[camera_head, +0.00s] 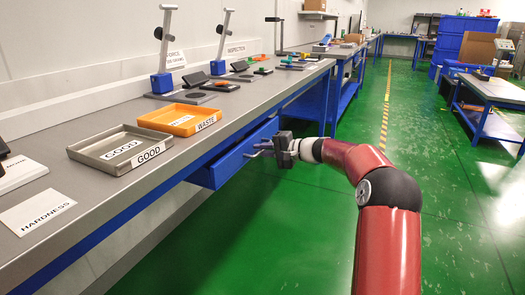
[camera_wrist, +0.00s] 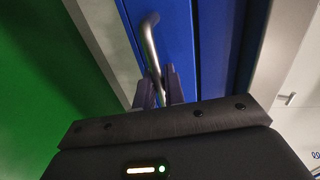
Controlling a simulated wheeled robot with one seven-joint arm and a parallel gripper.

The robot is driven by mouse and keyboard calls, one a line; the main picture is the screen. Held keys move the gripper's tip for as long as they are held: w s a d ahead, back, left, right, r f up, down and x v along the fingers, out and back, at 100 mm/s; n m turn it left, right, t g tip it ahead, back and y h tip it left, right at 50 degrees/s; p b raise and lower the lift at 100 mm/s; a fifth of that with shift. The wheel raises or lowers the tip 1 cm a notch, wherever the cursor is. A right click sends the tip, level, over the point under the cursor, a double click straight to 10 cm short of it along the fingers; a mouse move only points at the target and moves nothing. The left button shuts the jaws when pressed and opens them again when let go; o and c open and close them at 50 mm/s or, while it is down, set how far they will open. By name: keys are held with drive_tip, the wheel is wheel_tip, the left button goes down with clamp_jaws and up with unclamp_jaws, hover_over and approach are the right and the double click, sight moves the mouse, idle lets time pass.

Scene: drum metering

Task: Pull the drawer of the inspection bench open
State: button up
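The inspection bench (camera_head: 262,92) is a long grey-topped bench along the left wall. Its blue drawer (camera_head: 232,163) hangs under the worktop. No drawer interior shows, and I cannot tell whether it is slightly ajar. The drawer has a metal bar handle (camera_head: 262,149), which also shows in the wrist view (camera_wrist: 151,42) against the blue front. My gripper (camera_head: 276,150) is at the handle, in front of the drawer. In the wrist view my two fingertips (camera_wrist: 159,84) lie on either side of the bar and appear closed on it. The fingers hide part of the bar.
On the worktop stand a grey GOOD tray (camera_head: 76,152), an orange WASTE tray (camera_head: 170,118) and a HARDNESS card (camera_head: 38,211). Gauge stands (camera_head: 162,83) are behind. The green floor (camera_head: 300,235) is clear near the drawer. Another bench (camera_head: 490,90) is at the right.

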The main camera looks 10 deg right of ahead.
clamp_jaws()
drive_tip(key=shift+s+d+f+b, duration=0.15)
drive_tip(key=shift+s+d+b, duration=0.25)
drive_tip(key=shift+d, duration=0.15)
drive_tip(key=f+b+v, duration=0.2)
drive_tip(key=v, duration=0.7)
drive_tip(key=f+b+v, duration=0.1)
drive_tip(key=b+v, duration=0.1)
drive_tip(key=v, duration=0.7)
drive_tip(key=shift+s+d+f, duration=0.25)
drive_tip(key=shift+d, duration=0.05)
drive_tip(key=shift+o, duration=1.9)
unclamp_jaws()
